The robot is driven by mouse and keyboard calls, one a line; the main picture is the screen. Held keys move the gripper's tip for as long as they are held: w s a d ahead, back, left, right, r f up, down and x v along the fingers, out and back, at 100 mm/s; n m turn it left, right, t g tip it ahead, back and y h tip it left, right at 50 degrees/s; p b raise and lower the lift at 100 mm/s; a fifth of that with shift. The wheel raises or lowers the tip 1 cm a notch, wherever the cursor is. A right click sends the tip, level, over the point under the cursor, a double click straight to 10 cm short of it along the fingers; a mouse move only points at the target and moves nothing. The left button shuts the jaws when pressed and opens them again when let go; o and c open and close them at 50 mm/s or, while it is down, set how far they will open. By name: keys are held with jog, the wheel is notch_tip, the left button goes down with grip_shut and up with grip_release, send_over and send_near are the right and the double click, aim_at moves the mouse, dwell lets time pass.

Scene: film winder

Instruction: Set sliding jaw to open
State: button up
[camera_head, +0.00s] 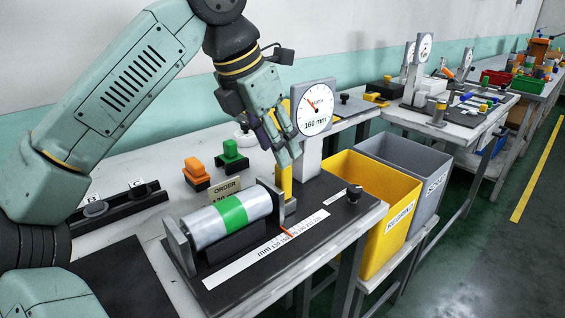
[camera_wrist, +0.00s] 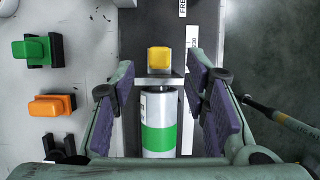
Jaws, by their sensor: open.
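The sliding jaw is a grey plate (camera_head: 290,206) with an upright yellow handle (camera_head: 286,184), standing at the right end of a white roll with a green band (camera_head: 232,211). In the wrist view the jaw plate (camera_wrist: 150,82) appears against or very close to the roll's end (camera_wrist: 159,139). My gripper (camera_head: 283,150) is open over the jaw, fingers pointing down. In the wrist view the yellow handle (camera_wrist: 159,57) shows between and slightly ahead of the fingertips (camera_wrist: 161,75), with gaps on both sides. A dial (camera_head: 316,109) behind reads 160 mm.
Orange (camera_head: 196,171) and green (camera_head: 232,153) blocks stand behind the roll. Yellow (camera_head: 372,206) and grey (camera_head: 416,169) bins stand right of the table.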

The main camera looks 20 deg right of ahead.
jog(key=shift+x, duration=2.75)
jog(key=shift+c, duration=0.4)
grip_shut()
jog(key=shift+d, duration=0.1)
